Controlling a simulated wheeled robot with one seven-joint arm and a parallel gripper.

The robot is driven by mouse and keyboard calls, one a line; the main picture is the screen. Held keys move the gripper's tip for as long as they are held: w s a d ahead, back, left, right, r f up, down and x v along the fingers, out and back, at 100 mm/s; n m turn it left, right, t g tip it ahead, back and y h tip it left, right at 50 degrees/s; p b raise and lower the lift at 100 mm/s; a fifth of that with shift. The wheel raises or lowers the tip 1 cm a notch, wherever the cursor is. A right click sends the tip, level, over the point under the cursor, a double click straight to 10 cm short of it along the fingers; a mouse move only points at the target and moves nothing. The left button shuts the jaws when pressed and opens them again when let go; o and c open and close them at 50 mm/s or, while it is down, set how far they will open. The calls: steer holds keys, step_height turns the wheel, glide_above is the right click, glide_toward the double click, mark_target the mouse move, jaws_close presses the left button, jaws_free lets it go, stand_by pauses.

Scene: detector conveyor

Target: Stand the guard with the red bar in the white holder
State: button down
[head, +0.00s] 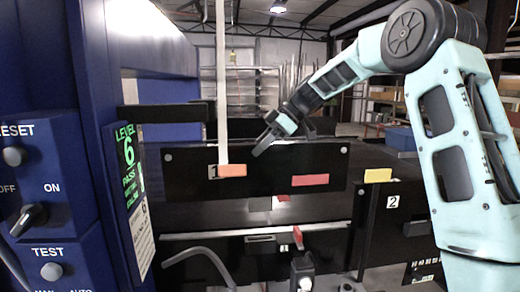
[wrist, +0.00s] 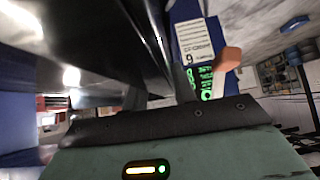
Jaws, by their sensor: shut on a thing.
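The guard with the red bar (head: 312,180) is a wide black panel, upright and nearly level in the head view. My gripper (head: 263,147) is at its top edge, near the middle, shut on it. In the wrist view my gripper (wrist: 160,98) is at the bottom of a large dark panel face (wrist: 110,40), which hides much of the scene. I cannot make out the white holder for certain in either view.
A blue cabinet (head: 85,130) with switches and a green-lettered display stands at left. A pale vertical strip (head: 222,80) ends at an orange block (head: 232,170) in front of the panel. A yellow-marked panel (head: 378,176) labelled 2 is at right. A white-edged rail (head: 250,235) lies below.

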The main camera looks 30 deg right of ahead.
steer(key=shift+r+p, duration=0.85)
steer(key=shift+r, duration=1.3)
